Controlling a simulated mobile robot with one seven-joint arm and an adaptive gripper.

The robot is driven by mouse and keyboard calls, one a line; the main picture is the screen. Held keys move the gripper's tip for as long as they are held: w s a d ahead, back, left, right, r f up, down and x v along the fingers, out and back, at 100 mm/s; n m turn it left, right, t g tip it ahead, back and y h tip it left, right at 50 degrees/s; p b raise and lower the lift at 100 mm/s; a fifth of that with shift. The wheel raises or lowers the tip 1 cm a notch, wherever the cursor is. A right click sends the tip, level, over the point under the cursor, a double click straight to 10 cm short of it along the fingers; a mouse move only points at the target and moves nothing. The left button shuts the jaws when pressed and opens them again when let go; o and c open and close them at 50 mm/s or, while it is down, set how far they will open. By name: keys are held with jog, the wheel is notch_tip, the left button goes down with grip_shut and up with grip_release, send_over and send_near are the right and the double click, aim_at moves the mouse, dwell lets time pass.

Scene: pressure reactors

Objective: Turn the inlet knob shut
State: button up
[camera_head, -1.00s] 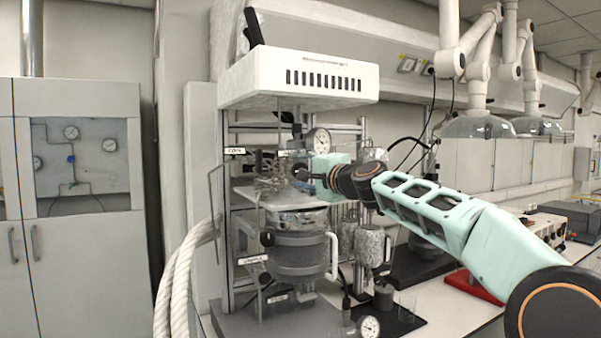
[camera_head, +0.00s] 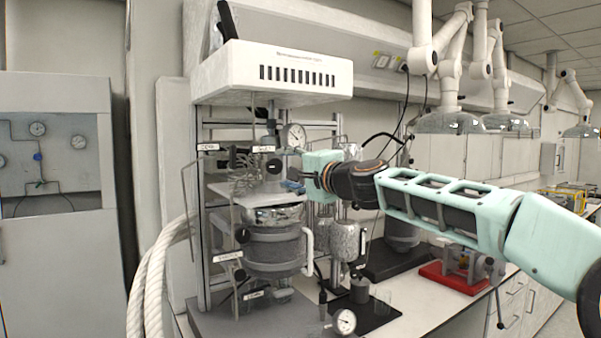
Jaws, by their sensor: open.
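The pressure reactor (camera_head: 272,252) stands upright in a metal frame, a grey vessel with a metal head (camera_head: 273,168) above it. Small white labels mark its valves; their text is too small to read, so I cannot tell for sure which knob is the inlet knob. Black valve parts (camera_head: 270,144) show near the label left of the gauge (camera_head: 294,136). My gripper (camera_head: 294,181) is open, just right of the reactor head and below the gauge. A small blue part shows at its tip. I cannot tell whether the fingers touch anything; the gripper body hides what is behind it.
A white vented hood (camera_head: 285,72) hangs over the frame. A second, smaller vessel (camera_head: 347,240) stands close on the right. Thick white hoses (camera_head: 152,275) run down at the left. A low gauge (camera_head: 344,321) is at the front, and a red-based device (camera_head: 455,277) at the right.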

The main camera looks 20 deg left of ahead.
jog(key=shift+v, duration=3)
jog(key=shift+f, duration=0.1)
